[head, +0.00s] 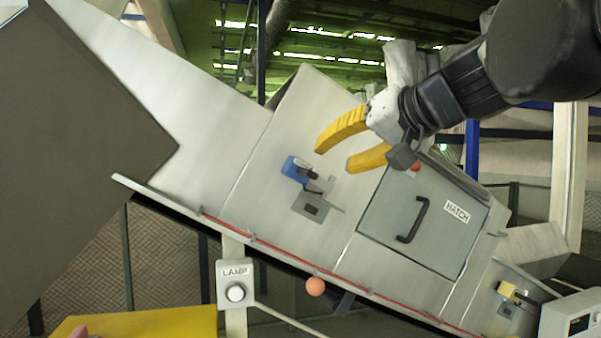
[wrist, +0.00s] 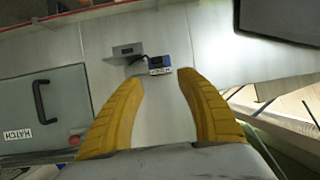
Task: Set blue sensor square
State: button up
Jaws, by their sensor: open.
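The blue sensor (head: 297,168) sits on a small grey bracket (head: 312,207) on the sloping metal panel. It also shows in the wrist view (wrist: 160,64), just beyond my fingertips, with a dark cable curving beside it. It looks slightly turned relative to the bracket edge; the exact angle is hard to tell. My gripper (head: 335,156), with yellow curved fingers, is open and empty. In the head view its fingertips are up and right of the sensor. In the wrist view the gripper (wrist: 160,80) has the sensor ahead, between its finger lines, apart from both fingers.
A grey hatch (head: 440,190) with a black handle is beside the bracket, a red knob (head: 415,167) near its top corner. A red line runs along the panel's lower edge. A lamp box (head: 235,284), an orange ball (head: 315,286) and a yellow sensor (head: 508,291) are lower.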

aim_at(308, 171)
jog(key=p+x, duration=0.2)
jog(key=x, duration=0.7)
jog(key=shift+w, duration=0.3)
jog(key=shift+w+a+f, duration=0.25)
jog(key=shift+w, duration=0.35)
jog(key=shift+s, duration=0.1)
grip_shut()
